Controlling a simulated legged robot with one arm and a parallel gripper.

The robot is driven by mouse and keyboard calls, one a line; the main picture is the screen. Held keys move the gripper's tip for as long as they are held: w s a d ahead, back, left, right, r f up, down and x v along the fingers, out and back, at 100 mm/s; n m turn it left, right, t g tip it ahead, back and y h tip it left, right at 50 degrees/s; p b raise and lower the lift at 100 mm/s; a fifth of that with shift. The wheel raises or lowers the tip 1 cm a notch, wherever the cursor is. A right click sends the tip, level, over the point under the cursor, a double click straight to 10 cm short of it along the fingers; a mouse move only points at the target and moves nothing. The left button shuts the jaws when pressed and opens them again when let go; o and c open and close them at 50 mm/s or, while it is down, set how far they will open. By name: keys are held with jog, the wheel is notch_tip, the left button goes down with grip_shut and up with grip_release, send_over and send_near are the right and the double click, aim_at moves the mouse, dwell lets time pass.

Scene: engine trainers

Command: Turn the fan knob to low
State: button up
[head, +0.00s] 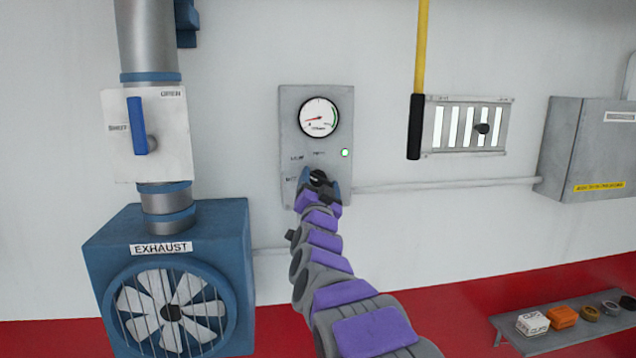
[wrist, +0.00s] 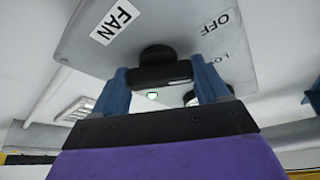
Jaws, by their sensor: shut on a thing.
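The fan panel (head: 290,118) is a grey plate on the wall with a round gauge, a lit green lamp and small labels. The dark fan knob (head: 318,178) sits low on it, partly hidden by my gripper (head: 320,188). In the wrist view the black knob (wrist: 160,75) is between the blue fingers of my gripper (wrist: 165,88), which is shut on it. A pale mark shows toward the right end of the knob's bar there. FAN and OFF labels are readable beside it; a LOW label is partly cut by a finger.
A blue exhaust fan (head: 240,225) and a white plate with a blue lever (head: 138,125) are at left. A yellow pole with a black grip (head: 415,125), a slotted plate (head: 467,125) and a grey box (head: 590,150) are at right. A low shelf (head: 545,340) holds small items.

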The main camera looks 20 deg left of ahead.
jog(key=shift+m+h+p, duration=0.8)
jog(key=shift+m, duration=0.9)
jog(key=shift+f+m, duration=0.1)
jog(key=shift+m, duration=0.2)
jog(key=o, duration=1.1)
jog(key=shift+d, duration=0.25)
jog(key=shift+c, duration=0.2)
jog(key=shift+s+a, duration=0.15)
jog(key=shift+s, duration=0.2)
jog(key=b+v, duration=0.4)
jog(key=v, duration=1.2)
jog(key=shift+s, duration=0.35)
